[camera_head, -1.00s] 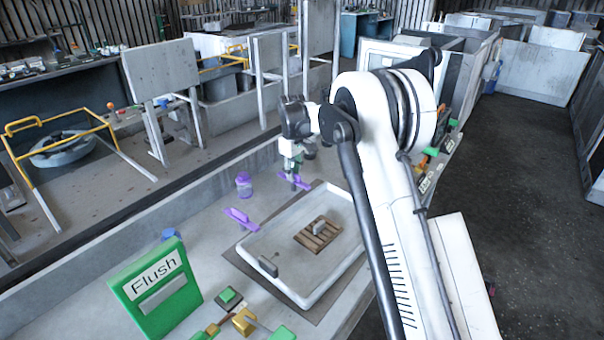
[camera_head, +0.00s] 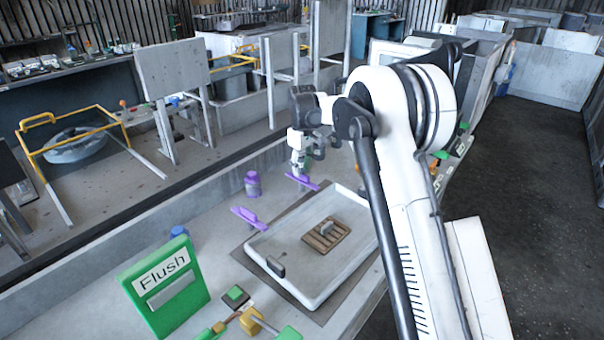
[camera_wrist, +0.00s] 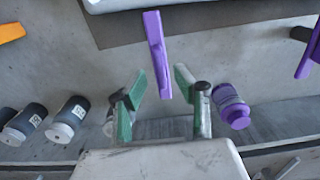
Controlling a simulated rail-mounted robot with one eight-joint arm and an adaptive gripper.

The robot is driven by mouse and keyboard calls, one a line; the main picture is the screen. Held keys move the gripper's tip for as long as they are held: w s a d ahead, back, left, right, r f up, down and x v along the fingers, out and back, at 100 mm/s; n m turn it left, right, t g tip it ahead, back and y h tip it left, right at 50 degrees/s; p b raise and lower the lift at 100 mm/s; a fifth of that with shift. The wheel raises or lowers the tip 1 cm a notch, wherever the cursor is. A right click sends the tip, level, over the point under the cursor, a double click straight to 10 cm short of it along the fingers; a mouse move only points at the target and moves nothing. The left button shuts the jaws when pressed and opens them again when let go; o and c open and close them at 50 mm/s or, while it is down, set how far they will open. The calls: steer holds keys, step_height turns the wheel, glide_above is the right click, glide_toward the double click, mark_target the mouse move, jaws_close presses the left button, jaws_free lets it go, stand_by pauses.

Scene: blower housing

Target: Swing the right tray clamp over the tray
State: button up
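The white tray (camera_head: 290,287) lies on a dark mat on the bench. The right tray clamp (camera_head: 303,182), a purple bar with a raised grip, is beside the tray's far edge. In the wrist view the right clamp (camera_wrist: 157,50) points toward the tray rim (camera_wrist: 130,4); its tip is over the mat, close to the rim. The left clamp (camera_head: 246,217), also purple, sits at the tray's left side. My gripper (camera_head: 299,168) is just above and behind the right clamp. In the wrist view its green-padded fingers (camera_wrist: 160,88) are apart, with the clamp's near end between or just beyond them.
Dark bottles (camera_wrist: 70,120) stand on the other side. A green Flush sign (camera_head: 165,285) stands front left. The tray holds a brown slatted piece (camera_head: 327,237).

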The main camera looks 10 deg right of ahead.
mark_target(302, 173)
step_height(302, 173, up, 9)
stand_by(0.3)
steer(key=shift+r, duration=0.1)
